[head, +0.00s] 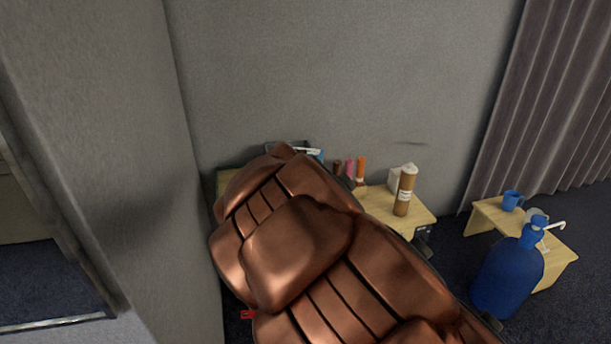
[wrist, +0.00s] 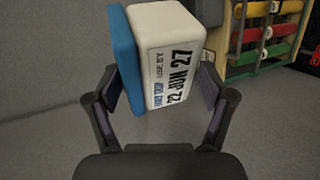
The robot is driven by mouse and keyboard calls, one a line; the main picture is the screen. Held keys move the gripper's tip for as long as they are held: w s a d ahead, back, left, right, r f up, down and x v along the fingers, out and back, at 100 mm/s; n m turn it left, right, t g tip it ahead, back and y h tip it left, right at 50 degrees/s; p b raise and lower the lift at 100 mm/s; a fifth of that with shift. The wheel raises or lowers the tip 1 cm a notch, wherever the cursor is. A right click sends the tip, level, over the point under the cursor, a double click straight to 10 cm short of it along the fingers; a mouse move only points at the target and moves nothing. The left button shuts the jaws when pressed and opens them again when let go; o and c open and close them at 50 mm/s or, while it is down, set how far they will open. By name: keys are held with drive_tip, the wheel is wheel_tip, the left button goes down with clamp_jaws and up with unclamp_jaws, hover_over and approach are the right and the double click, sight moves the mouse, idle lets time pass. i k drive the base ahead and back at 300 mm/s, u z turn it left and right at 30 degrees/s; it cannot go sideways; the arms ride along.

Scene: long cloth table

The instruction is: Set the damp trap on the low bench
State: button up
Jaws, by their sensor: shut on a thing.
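In the wrist view, my gripper (wrist: 158,88) is shut on a white box with a blue side (wrist: 175,55), which I take to be the damp trap. The box is tilted and carries a printed date label facing the camera. The pads press on its two sides. In the head view I cannot make out the gripper or the box for certain. A low pale wooden bench (head: 558,255) stands at the right of the head view, with a blue mug (head: 512,200) on it.
A large blue pump bottle (head: 508,277) stands before the bench, hiding part of it. Coloured rolls sit in a rack (wrist: 238,45) in the wrist view.

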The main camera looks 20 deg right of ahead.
sight(381, 214)
drive_tip(key=k, duration=0.5)
drive_tip(key=z, duration=1.55)
drive_tip(key=i, duration=1.15)
drive_tip(key=u, duration=2.15)
